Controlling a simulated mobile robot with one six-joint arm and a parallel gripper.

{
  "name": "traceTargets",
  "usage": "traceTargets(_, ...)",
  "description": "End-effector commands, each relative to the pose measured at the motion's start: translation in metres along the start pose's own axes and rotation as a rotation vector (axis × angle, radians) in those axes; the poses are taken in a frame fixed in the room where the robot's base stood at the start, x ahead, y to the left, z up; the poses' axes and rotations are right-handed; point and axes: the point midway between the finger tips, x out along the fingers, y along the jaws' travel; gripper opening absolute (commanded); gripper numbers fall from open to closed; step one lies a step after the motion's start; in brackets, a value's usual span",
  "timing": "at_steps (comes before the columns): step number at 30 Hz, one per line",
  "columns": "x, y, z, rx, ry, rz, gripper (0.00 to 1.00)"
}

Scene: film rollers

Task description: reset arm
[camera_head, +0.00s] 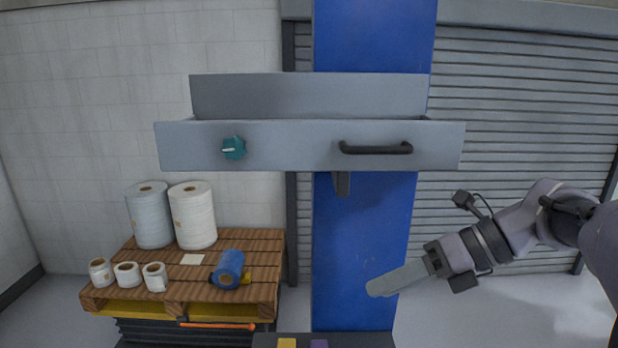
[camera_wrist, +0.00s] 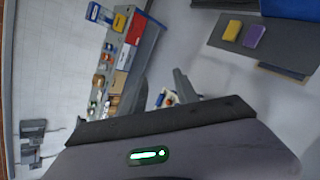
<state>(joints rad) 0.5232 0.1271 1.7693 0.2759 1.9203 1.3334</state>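My arm reaches in from the right in the camera_head view. My gripper (camera_head: 378,287) points left and slightly down, in front of the blue column and below the grey tray. It is seen side-on there, so its fingers overlap. In the camera_wrist view, two grey fingers of my gripper (camera_wrist: 162,82) stand apart, with the background showing between them. Nothing is held between them.
A grey tray (camera_head: 190,148) with a black handle and teal knob hangs ahead. A wooden pallet (camera_head: 215,290) at left carries white rolls (camera_head: 193,215) and a blue roll (camera_head: 229,265). A shelf (camera_wrist: 143,50) and yellow and purple blocks (camera_wrist: 232,30) show in the camera_wrist view.

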Motion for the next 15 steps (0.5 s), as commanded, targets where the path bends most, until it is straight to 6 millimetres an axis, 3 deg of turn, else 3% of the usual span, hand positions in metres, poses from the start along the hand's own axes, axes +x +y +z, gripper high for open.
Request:
traceTargets(1, 0.053, -0.015, -0.055, -0.220, 0.078, -0.059, 0.36)
traceTargets(3, 0.096, -0.022, -0.111, -0.564, 0.202, -0.134, 0.36)
traceTargets(9, 0.188, -0.065, -0.260, -1.558, 0.584, -0.237, 0.36)
traceTargets(12, 0.213, -0.087, -0.308, -1.951, 0.751, -0.244, 0.36)
traceTargets(15, 0.227, -0.100, -0.333, -2.202, 0.867, -0.243, 0.36)
